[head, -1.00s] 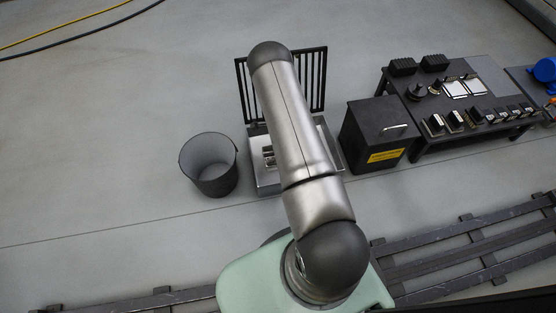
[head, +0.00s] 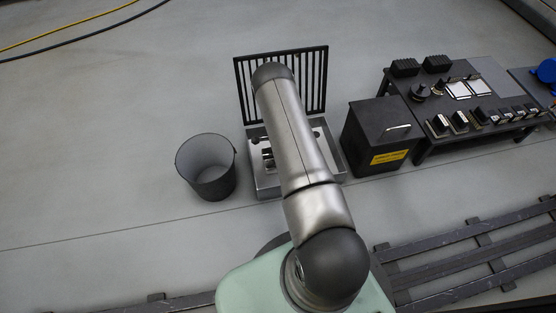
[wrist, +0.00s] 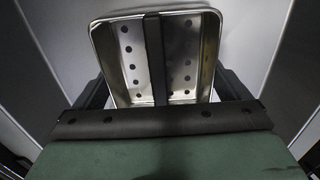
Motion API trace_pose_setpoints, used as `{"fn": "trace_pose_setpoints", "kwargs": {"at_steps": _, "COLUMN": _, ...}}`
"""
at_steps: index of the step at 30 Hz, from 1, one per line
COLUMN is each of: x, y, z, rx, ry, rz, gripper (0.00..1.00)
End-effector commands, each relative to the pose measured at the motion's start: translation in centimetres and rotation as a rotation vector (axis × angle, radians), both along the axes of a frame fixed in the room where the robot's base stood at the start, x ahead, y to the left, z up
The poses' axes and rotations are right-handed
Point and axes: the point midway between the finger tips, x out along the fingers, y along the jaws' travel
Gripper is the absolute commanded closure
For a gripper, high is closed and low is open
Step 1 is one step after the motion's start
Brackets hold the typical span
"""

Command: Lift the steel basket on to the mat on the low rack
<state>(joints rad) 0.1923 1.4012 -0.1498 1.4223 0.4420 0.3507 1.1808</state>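The steel basket (wrist: 127,62) shows in the wrist view, a shiny open box with holes in its walls. A dark handle bar (wrist: 155,58) runs across its middle. My gripper (wrist: 160,92) is open, with one dark finger to each side of the basket's near part and the handle between them. I cannot tell whether either finger touches the basket. In the head view my arm hides my gripper, and I cannot make out the basket. A low dark rack (head: 430,150) stands at the right, with a plain grey patch (head: 489,70), perhaps the mat, on its far right.
A steel tray (head: 268,188) with a black upright grille (head: 310,65) lies under my arm. A grey bin (head: 206,170) stands left of it, a black box with a yellow label (head: 375,140) right of it. Switches and blocks crowd the rack's front. Floor is clear at left.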

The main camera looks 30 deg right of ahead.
Motion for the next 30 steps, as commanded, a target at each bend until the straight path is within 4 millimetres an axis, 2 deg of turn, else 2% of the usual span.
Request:
{"fn": "trace_pose_setpoints", "kwargs": {"at_steps": 2, "x": 0.0, "y": 0.0, "z": 0.0, "rx": 0.000, "ry": 0.000, "rz": 0.000, "gripper": 0.31}}
{"fn": "trace_pose_setpoints", "kwargs": {"at_steps": 13, "x": 0.0, "y": 0.0, "z": 0.6, "rx": 0.000, "ry": 0.000, "rz": 0.000, "gripper": 0.31}}
{"fn": "trace_pose_setpoints", "kwargs": {"at_steps": 17, "x": 0.0, "y": 0.0, "z": 1.9, "rx": 0.000, "ry": 0.000, "rz": -0.001, "gripper": 0.31}}
{"fn": "trace_pose_setpoints", "kwargs": {"at_steps": 20, "x": 0.1, "y": 0.0, "z": 3.8, "rx": 0.000, "ry": 0.000, "rz": -0.001, "gripper": 0.31}}
{"fn": "trace_pose_setpoints", "kwargs": {"at_steps": 28, "x": -5.0, "y": 0.9, "z": 10.0, "rx": 0.001, "ry": 0.002, "rz": -0.004, "gripper": 0.31}}
{"fn": "trace_pose_setpoints", "kwargs": {"at_steps": 30, "x": -7.0, "y": 1.2, "z": 10.6, "rx": 0.003, "ry": 0.004, "rz": -0.004, "gripper": 0.31}}
